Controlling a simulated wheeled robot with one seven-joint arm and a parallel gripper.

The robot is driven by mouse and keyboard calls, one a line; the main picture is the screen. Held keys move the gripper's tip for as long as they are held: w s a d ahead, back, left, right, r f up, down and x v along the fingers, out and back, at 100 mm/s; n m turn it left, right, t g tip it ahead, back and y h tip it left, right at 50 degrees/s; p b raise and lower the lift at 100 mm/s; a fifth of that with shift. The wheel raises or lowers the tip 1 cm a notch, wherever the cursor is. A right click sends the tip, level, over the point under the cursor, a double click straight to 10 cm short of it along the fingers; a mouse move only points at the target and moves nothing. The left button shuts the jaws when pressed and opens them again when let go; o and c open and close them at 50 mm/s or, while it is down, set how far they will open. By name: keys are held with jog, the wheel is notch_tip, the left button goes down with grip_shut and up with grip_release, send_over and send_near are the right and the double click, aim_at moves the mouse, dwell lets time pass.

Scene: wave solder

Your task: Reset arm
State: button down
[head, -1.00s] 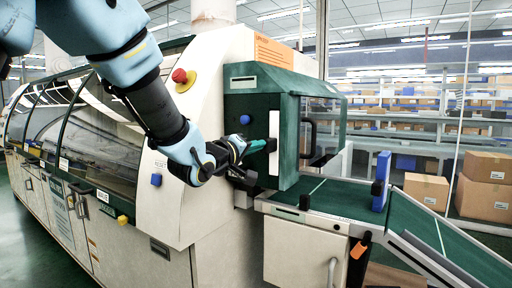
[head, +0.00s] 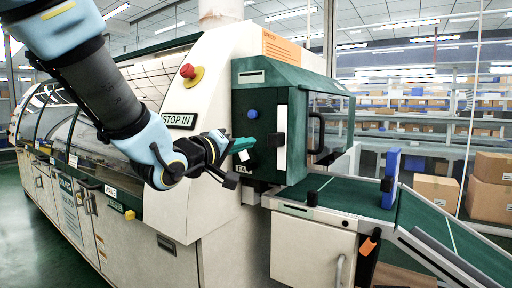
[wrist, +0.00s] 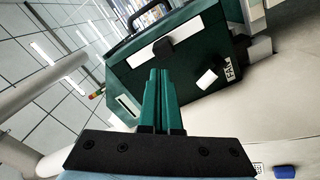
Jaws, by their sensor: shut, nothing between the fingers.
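My gripper (head: 241,145) is in front of the left face of the green box housing (head: 269,97) at the end of the wave solder machine (head: 217,110). In the wrist view, its two green fingers (wrist: 159,98) lie together with nothing between them. The fingertips point toward the housing, which also shows in the wrist view (wrist: 178,85). In the head view they seem a little apart from its black knob and white strip, though the exact gap is hard to tell.
A red emergency button (head: 189,72) sits on the machine's sloped panel above my arm. A green conveyor (head: 345,197) with a blue block (head: 391,178) runs to the right. Cardboard boxes (head: 437,189) stand behind it. An orange-handled item (head: 368,246) hangs at the cabinet.

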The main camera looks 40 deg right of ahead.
jog(key=v, duration=0.5)
jog(key=shift+b, duration=0.35)
jog(key=shift+w+a, duration=0.1)
jog(key=w+a+f+n+t+y, duration=0.2)
jog(key=w+a+f+t+y, duration=0.3)
jog(key=w+a+f, duration=0.4)
jog(key=w+a+f+g+y, duration=0.1)
jog(key=w+a+f+y, duration=0.25)
jog(key=a, duration=0.35)
jog(key=w+a+f+y, duration=0.3)
jog(key=a+f+y, duration=0.1)
jog(key=a, duration=0.3)
jog(key=s+a+f+g+y, duration=0.2)
jog(key=s+a+f+g, duration=0.1)
jog(key=a, duration=0.6)
jog(key=s+a+f+n+g+y+p, duration=0.1)
jog(key=s+a+f+g, duration=0.3)
jog(key=a, duration=0.5)
jog(key=s+f+y, duration=0.1)
jog(key=s, duration=0.1)
jog(key=shift+s+f+y, duration=0.35)
jog(key=shift+f, duration=0.05)
